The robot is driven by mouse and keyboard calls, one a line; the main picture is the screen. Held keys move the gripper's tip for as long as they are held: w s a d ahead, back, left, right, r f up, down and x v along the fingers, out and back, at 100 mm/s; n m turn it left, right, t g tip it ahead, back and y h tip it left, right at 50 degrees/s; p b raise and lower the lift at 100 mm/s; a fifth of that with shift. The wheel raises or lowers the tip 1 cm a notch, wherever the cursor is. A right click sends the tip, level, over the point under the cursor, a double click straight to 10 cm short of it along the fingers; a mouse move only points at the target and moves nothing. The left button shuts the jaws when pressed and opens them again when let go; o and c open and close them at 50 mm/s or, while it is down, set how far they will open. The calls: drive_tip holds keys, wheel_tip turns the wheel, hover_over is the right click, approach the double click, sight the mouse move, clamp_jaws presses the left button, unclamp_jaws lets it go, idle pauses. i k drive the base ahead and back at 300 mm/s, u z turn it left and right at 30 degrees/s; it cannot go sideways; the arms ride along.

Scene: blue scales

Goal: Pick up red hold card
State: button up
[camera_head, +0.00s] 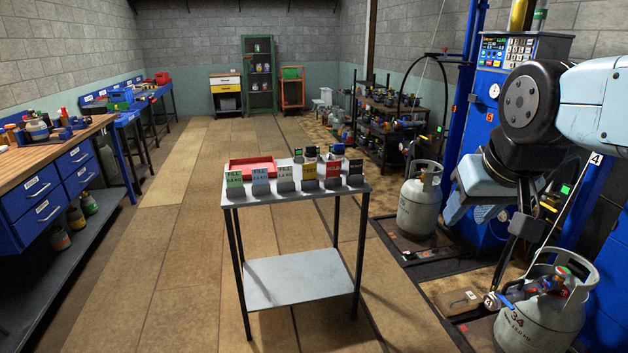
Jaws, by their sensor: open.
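The red hold card (333,174) stands upright in a small dark holder. It is in the front row of cards on the small grey table (315,196), right of centre, between a yellow card (309,176) and a black card (356,171). My gripper (487,214) hangs at the right, open and pointing down, clear of the table and well to the right of the red card in the picture. Nothing shows between its fingers.
Green, blue and white FILL cards (259,179) stand left in the row. A red tray (252,168) and small dark items sit behind. Gas cylinders (419,203) stand on scales at right. A workbench (52,150) lines the left; the floor between is clear.

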sight(332, 167)
drive_tip(key=z, duration=0.2)
drive_tip(key=i, duration=0.95)
drive_tip(key=u, duration=0.1)
